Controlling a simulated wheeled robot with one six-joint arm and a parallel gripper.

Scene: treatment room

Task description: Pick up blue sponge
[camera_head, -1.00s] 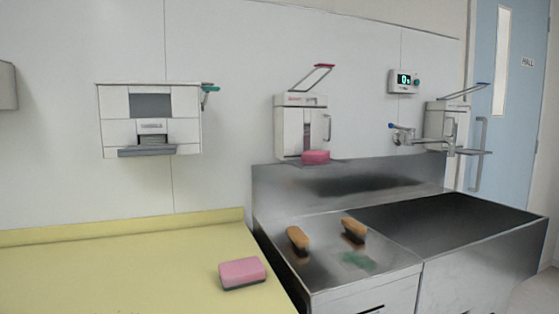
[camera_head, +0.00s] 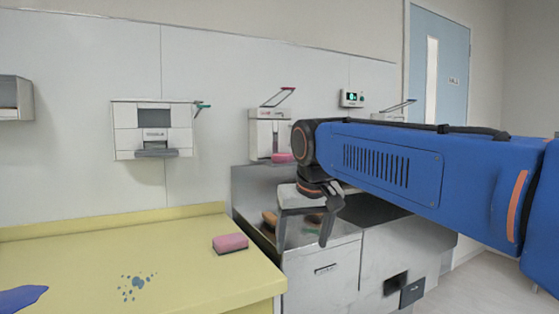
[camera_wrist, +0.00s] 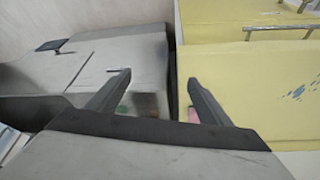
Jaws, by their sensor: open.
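No blue sponge can be made out in these views. A pink sponge (camera_head: 230,243) with a dark underside lies on the yellow counter near its right end. A sliver of pink also shows beside the right finger in the wrist view (camera_wrist: 193,116). My gripper (camera_head: 304,238) is open and empty, above the steel sink unit and to the right of the pink sponge. Its spread fingers show in the wrist view (camera_wrist: 160,78). Orange-brown sponges (camera_head: 270,218) lie on the steel drainer, partly hidden by my gripper. A flat blue patch (camera_head: 18,298) is cut off at the lower left; I cannot tell what it is.
The yellow counter (camera_head: 130,245) is mostly bare, with blue splatter (camera_head: 138,283) at the front. Another pink sponge (camera_head: 283,158) sits at the wall dispenser (camera_head: 266,135). The steel sink unit (camera_head: 325,262) adjoins the counter. A paper dispenser (camera_head: 152,125) hangs above.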

